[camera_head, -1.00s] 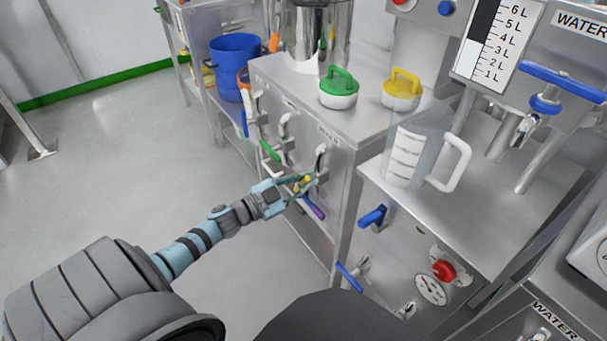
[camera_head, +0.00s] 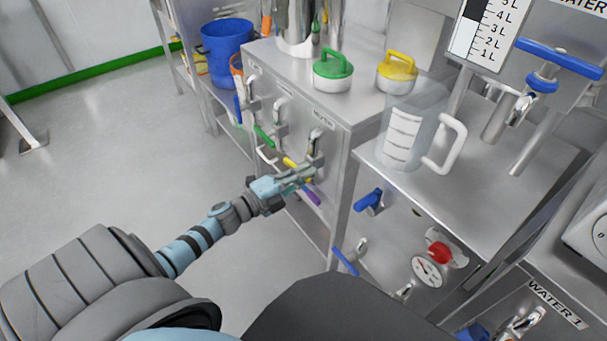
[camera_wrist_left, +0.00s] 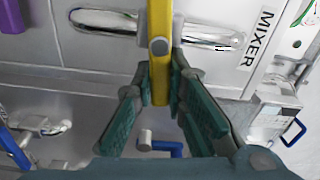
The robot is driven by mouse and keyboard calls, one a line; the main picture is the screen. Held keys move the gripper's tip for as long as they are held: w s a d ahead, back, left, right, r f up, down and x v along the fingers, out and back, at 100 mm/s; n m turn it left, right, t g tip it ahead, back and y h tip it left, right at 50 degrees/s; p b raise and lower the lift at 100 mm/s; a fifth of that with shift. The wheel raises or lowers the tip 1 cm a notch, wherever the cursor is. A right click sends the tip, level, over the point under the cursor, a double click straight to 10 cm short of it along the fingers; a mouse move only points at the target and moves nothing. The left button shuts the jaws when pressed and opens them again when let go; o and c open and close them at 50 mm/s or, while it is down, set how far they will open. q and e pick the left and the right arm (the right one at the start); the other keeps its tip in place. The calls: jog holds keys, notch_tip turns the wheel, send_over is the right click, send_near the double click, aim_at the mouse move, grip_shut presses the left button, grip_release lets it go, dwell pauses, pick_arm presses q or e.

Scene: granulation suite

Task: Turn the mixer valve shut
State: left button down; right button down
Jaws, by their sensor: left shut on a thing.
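The mixer valve is a metal fitting (camera_head: 315,143) with a yellow handle (camera_head: 291,163), on the front of the steel cabinet. In the left wrist view the yellow handle (camera_wrist_left: 160,85) runs down from its metal pipe (camera_wrist_left: 160,20), beside the label reading MIXER (camera_wrist_left: 258,38). My left gripper (camera_head: 302,174) is at the handle. In the wrist view its teal fingers (camera_wrist_left: 162,88) stand on both sides of the yellow handle, shut on it. Part of the handle is hidden by the fingers in the head view. My right gripper is not in view.
Nearby on the cabinet front are a green handle (camera_head: 263,136), a white handle (camera_head: 267,156) and a purple handle (camera_head: 311,195). Blue handles (camera_head: 369,199) sit on the unit to the right. A clear jug (camera_head: 403,135) stands above.

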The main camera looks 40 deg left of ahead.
pick_arm(q)
jog(key=shift+f+m, duration=0.3)
jog(key=shift+m, duration=0.6)
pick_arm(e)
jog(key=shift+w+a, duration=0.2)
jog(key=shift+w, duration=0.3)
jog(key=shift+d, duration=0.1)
pick_arm(q)
jog(key=c, duration=1.6)
grip_release()
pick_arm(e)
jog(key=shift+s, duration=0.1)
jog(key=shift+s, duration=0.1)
